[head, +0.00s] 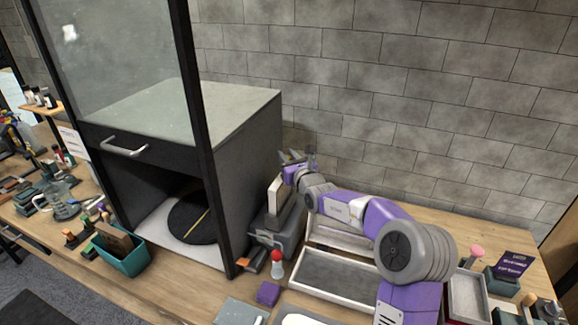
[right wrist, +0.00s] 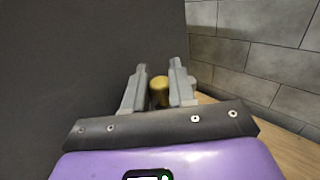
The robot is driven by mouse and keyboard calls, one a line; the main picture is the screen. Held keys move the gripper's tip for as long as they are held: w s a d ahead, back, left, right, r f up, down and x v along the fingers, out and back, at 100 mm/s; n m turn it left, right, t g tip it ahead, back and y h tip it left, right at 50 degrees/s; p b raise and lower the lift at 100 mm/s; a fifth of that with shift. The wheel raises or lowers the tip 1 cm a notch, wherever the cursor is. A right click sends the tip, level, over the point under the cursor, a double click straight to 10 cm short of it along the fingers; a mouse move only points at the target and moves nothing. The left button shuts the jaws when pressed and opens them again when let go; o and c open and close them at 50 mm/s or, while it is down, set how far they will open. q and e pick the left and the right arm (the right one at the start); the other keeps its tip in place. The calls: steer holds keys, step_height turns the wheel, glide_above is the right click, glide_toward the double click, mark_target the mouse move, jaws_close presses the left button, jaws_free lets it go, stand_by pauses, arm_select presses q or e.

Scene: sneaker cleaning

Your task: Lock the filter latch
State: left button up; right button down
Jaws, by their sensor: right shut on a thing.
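My right gripper (head: 296,158) is beside the right side wall of the black cabinet (head: 243,170), above a grey filter box (head: 275,238) with a pale upright panel (head: 276,194). In the right wrist view the two grey fingers of the right gripper (right wrist: 159,88) stand either side of a gold-coloured round knob (right wrist: 159,92), which appears to be the filter latch. The gripper is shut on it. The latch cannot be made out in the head view, and its lock position cannot be told. My left gripper is not in view.
A grey tray (head: 345,284) and a red-topped bottle (head: 277,266) are on the wooden bench in front. A purple block (head: 267,293) lies near the front edge. A teal bin (head: 121,262) stands at left. The brick wall (head: 420,100) closes off the back.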

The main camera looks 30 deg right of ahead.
steer(key=shift+a+r, duration=0.1)
steer(key=shift+r, duration=0.4)
steer(key=c, duration=1.1)
jaws_free()
steer(key=shift+o, duration=0.2)
steer(key=shift+f, duration=0.2)
steer(key=shift+f, duration=0.1)
steer(key=shift+s, duration=0.3)
steer(key=s, duration=0.7)
steer(key=shift+a, duration=0.35)
